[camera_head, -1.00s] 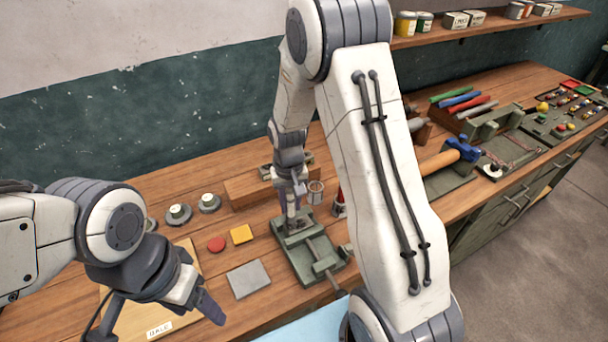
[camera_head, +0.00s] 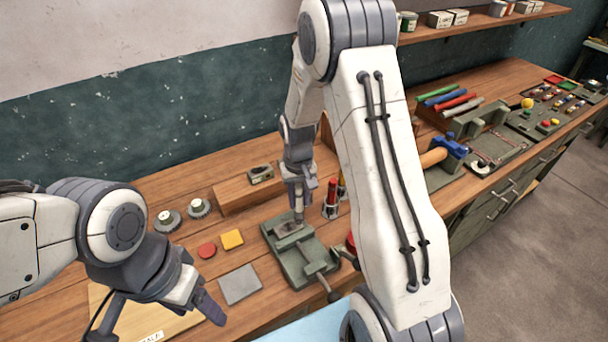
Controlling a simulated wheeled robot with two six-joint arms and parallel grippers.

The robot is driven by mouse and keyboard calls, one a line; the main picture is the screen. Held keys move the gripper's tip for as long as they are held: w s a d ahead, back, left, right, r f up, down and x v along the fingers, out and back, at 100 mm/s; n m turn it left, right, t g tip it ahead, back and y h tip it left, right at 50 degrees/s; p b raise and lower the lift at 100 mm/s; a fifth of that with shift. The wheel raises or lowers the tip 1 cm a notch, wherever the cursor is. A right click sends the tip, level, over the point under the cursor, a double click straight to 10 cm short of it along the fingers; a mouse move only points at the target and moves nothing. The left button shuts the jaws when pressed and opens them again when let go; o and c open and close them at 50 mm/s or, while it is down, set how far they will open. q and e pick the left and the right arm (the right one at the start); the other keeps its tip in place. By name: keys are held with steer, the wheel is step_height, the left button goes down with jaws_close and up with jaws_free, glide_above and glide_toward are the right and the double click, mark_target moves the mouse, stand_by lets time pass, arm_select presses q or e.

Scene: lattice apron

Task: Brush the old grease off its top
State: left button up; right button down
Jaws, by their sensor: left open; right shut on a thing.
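My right gripper (camera_head: 299,184) is over the bench vise, pointing down. It is shut on a slim brush-like tool (camera_head: 299,214), mostly hidden by the fingers. The tool's lower end is at the jaws of the green-grey vise (camera_head: 285,254). A small dark grey piece (camera_head: 287,229) sits at the top of the vise, just under the tool. Whether the tool touches it, and whether grease is on it, I cannot tell. My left gripper (camera_head: 196,302) is open and empty at the lower left, above the wooden board.
A grey square plate (camera_head: 240,284), red disc (camera_head: 207,250) and yellow square (camera_head: 232,239) lie left of the vise. A wooden block (camera_head: 236,194) carries a small tin (camera_head: 261,174). A cup of tools (camera_head: 331,208) stands right of the vise.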

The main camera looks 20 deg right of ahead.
mark_target(299, 187)
step_height(299, 187, up, 3)
steer(key=shift+r+p, duration=0.2)
steer(key=shift+p, duration=1)
steer(key=shift+d+r+p, duration=0.1)
steer(key=shift+r+p, duration=0.45)
steer(key=shift+r, duration=0.15)
steer(key=shift+r+p, duration=1.3)
steer(key=shift+r, duration=0.35)
steer(key=shift+f, duration=0.1)
